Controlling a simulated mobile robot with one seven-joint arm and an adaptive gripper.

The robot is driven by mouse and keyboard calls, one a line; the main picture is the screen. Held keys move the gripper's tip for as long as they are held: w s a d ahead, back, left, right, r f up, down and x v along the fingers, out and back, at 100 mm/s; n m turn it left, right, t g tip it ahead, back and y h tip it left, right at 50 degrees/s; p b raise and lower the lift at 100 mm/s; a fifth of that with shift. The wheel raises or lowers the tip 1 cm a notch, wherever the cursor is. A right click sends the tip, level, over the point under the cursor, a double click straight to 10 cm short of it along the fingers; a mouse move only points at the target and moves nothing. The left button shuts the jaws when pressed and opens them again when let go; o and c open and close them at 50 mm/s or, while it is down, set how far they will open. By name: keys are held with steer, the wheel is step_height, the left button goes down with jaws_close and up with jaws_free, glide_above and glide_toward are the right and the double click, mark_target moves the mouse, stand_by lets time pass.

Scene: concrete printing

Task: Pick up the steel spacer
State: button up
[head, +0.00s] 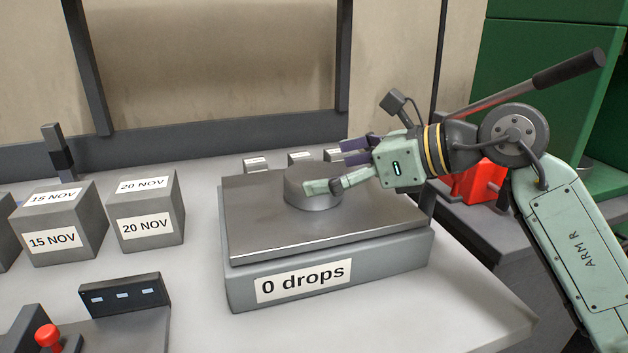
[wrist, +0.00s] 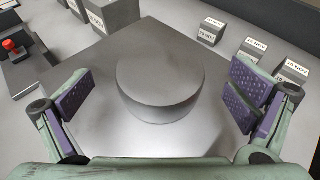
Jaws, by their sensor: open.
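The steel spacer appears to be the grey round cylinder (head: 299,178) lying flat on a grey metal plate (head: 265,232) on top of a box labelled "0 drops" (head: 400,262). In the wrist view the cylinder (wrist: 160,75) sits between the two purple-padded fingers, with a gap on each side. My gripper (head: 330,167) is open and reaches in from the right, low over the plate. In the head view its near finger covers part of the cylinder. In the wrist view my gripper (wrist: 160,96) is empty.
Grey cubes labelled "15 NOV" (head: 78,217) and "20 NOV" (head: 160,207) stand to the left. Small labelled blocks (head: 257,164) stand behind the plate. A red button (head: 47,337) is at front left. A long lever (head: 530,85) rises behind my arm.

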mark_target(310, 172)
steer(key=x, duration=0.3)
steer(key=shift+w+a+f, duration=0.1)
steer(key=shift+f, duration=0.05)
steer(key=c, duration=2)
steer(key=shift+r, duration=0.2)
steer(key=shift+c, duration=0.3)
